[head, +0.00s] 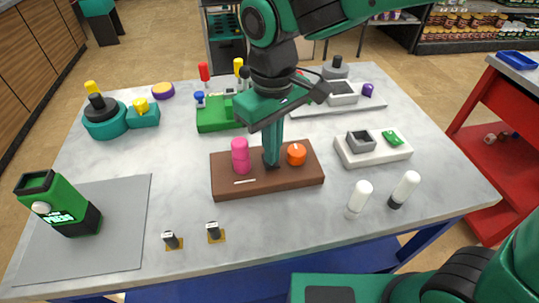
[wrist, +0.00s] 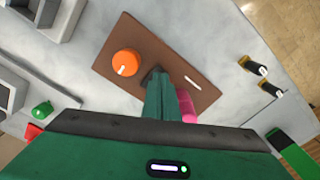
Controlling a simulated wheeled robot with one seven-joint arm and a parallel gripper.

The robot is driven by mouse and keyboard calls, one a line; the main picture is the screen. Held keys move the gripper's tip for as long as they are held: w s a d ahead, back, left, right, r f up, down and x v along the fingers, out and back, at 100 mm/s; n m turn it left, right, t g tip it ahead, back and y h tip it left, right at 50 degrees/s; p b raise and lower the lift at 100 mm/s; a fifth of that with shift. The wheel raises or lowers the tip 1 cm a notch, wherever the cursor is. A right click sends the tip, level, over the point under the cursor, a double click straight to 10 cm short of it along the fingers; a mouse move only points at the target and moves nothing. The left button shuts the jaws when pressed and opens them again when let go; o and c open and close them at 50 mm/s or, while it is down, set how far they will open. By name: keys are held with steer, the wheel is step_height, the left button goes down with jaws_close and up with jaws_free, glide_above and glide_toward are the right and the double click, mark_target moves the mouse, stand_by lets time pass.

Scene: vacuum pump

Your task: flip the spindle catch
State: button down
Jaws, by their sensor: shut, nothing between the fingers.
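A brown board (head: 228,186) lies on the table; in the wrist view it fills the middle (wrist: 200,65). A pink cylinder (head: 240,155) stands on its left part, and an orange knob (head: 296,153) with a white mark sits on its right part. A short white line (head: 244,182) shows near the front edge. My gripper (head: 271,163) is shut and empty, pointing down between them. In the wrist view its fingertips (wrist: 157,76) are at a small dark part, mostly hidden by them; I cannot tell whether they touch it. No part is labelled as the spindle catch.
Two small black switches on gold plates (head: 213,231) are at the front. White-capped bottles (head: 359,198) stand front right, and a white tray (head: 374,153) lies right of the board. A green device (head: 60,204) stands on a grey mat (head: 120,230). A green block (head: 211,113) is behind.

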steer(key=shift+f, duration=0.7)
stand_by(0.6)
steer(key=shift+r, duration=3.5)
